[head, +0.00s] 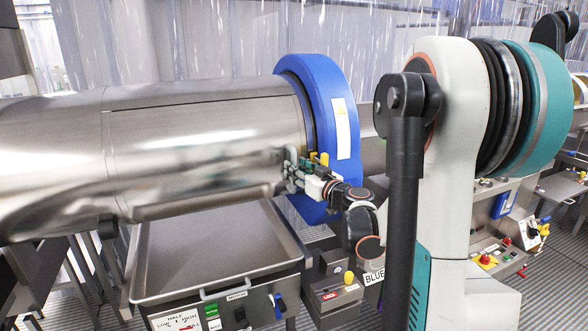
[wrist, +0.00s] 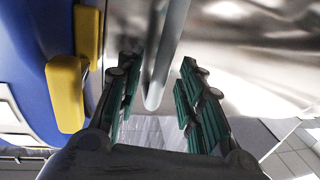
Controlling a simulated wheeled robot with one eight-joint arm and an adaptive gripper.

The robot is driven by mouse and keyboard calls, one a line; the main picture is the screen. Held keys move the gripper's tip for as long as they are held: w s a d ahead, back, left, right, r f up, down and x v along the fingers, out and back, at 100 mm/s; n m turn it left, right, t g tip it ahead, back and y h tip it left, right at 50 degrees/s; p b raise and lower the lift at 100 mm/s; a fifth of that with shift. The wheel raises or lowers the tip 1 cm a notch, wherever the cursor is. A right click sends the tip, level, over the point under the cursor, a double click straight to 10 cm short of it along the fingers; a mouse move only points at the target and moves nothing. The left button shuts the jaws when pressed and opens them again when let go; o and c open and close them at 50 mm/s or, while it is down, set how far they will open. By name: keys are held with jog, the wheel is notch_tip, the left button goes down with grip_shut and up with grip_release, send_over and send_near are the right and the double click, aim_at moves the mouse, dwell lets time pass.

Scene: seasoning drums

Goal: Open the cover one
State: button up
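The steel drum (head: 60,150) lies level across the left of the head view, with a curved cover panel (head: 200,120) outlined by thin seams. The cover looks closed. My gripper (head: 291,170) is at the cover's lower right, near the blue ring. In the wrist view my gripper (wrist: 157,95) has its two green-padded fingers spread apart. A grey metal handle bar (wrist: 165,60) runs down between the fingers. A gap shows between the bar and the left finger; I cannot tell whether the right finger touches it.
A blue ring (head: 335,110) with yellow parts rims the drum's right end; a yellow block (wrist: 67,95) is close left of my fingers. A steel tray (head: 215,255) stands below the drum. A control box (head: 335,295) stands below my gripper.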

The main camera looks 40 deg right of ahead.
jog(key=shift+w, duration=1.15)
